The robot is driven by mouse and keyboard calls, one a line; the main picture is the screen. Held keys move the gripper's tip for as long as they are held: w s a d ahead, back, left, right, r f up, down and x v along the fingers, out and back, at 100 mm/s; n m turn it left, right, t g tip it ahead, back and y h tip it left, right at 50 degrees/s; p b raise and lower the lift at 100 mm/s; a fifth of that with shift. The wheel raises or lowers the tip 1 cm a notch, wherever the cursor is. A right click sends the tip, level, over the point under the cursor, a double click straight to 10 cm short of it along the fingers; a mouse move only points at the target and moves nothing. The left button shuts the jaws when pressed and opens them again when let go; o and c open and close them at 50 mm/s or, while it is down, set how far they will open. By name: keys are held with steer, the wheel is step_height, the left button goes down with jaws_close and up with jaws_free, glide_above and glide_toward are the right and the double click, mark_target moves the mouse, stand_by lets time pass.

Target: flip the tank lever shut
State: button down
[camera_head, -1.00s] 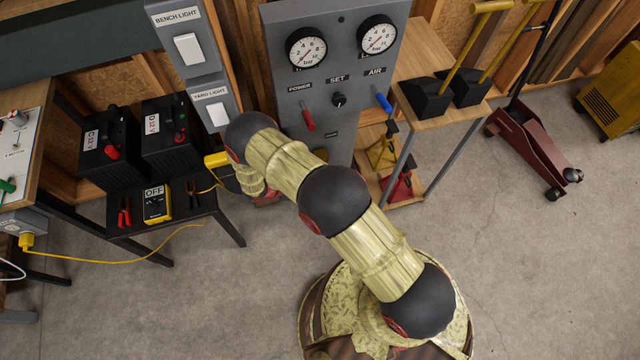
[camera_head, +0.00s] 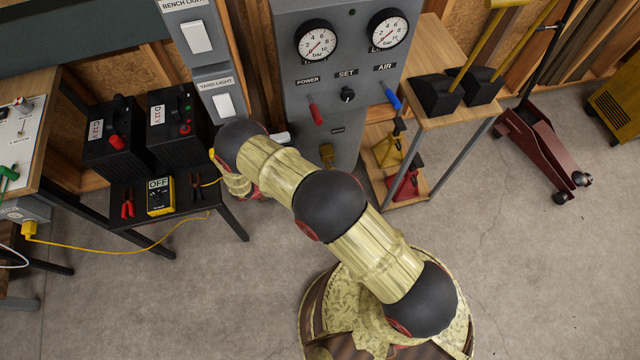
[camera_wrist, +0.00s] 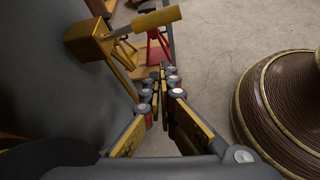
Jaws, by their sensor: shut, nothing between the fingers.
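The tank lever appears to be the yellow handle (camera_wrist: 155,18) on a yellow block (camera_wrist: 88,42) in the upper left of the wrist view. The handle sticks out from the grey panel face, toward the right of that picture. In the head view a small yellow fitting (camera_head: 327,152) shows low on the grey panel (camera_head: 290,75), beside my arm; its small label is unreadable. My gripper (camera_wrist: 163,76) is shut and empty, its fingertips below and right of the handle, apart from it. In the head view my gripper is hidden behind my arm.
A red power lever (camera_head: 316,113) and a blue air lever (camera_head: 391,96) sit higher on the panel. A wooden stand (camera_head: 455,112) with a red jack stand (camera_head: 404,186) below is to the right. Batteries and a meter (camera_head: 161,196) stand left. The floor in front is open.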

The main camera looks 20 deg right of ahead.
steer(key=v, duration=0.3)
steer(key=shift+w+a+r+p, duration=0.2)
steer(key=shift+w+a+p, duration=0.1)
steer(key=shift+a, duration=0.05)
steer(key=shift+a, duration=0.15)
